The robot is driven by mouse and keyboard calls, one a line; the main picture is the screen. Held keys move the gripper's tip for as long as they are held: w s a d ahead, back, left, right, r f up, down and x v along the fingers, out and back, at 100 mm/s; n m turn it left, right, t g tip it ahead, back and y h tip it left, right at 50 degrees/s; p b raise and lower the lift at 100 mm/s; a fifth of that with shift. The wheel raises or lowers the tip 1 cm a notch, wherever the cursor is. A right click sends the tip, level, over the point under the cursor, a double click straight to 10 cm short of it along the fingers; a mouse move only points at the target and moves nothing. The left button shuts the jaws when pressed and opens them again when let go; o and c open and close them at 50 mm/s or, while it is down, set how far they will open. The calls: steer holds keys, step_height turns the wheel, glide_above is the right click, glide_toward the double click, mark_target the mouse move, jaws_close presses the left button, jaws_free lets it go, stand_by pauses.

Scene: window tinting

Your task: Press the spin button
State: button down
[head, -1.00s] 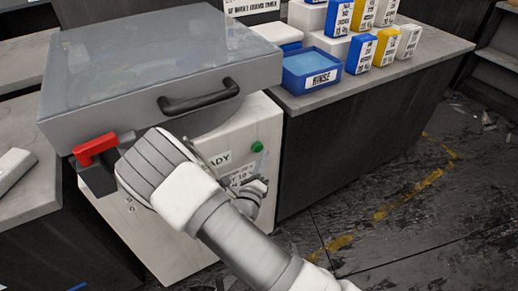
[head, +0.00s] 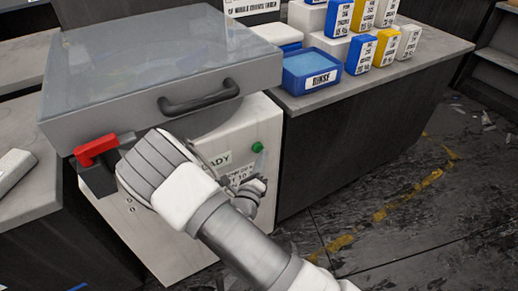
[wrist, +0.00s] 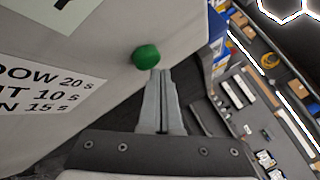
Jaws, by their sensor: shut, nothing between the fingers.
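The green button (head: 257,147) sits on the white front panel (head: 235,140) of a machine, to the right of a label ending in "ADY". I take it to be the spin button, but no label on it is readable. In the wrist view the round green button (wrist: 146,56) is just beyond my fingertips and slightly left of them. My gripper (wrist: 160,74) is shut and empty, its two fingers together. The tips look very close to the button; I cannot tell whether they touch. In the head view my gripper (head: 262,158) is just below the button, partly hidden by my wrist.
The machine's lid (head: 160,70) is down, with a black handle (head: 200,95) in front. A red lever (head: 96,149) is at its left. The floor at right is open.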

steer(key=shift+w+a, duration=0.4)
steer(key=shift+w, duration=0.15)
stand_by(0.9)
steer(key=shift+s, duration=0.1)
steer(key=shift+s+d+p, duration=0.45)
steer(key=shift+s+d, duration=0.05)
steer(key=shift+s, duration=0.2)
steer(key=s+d, duration=0.1)
steer(key=s, duration=0.1)
steer(key=s+d+p, duration=0.1)
steer(key=s+d, duration=0.1)
steer(key=shift+s, duration=0.1)
stand_by(0.4)
steer(key=shift+r, duration=0.1)
stand_by(0.6)
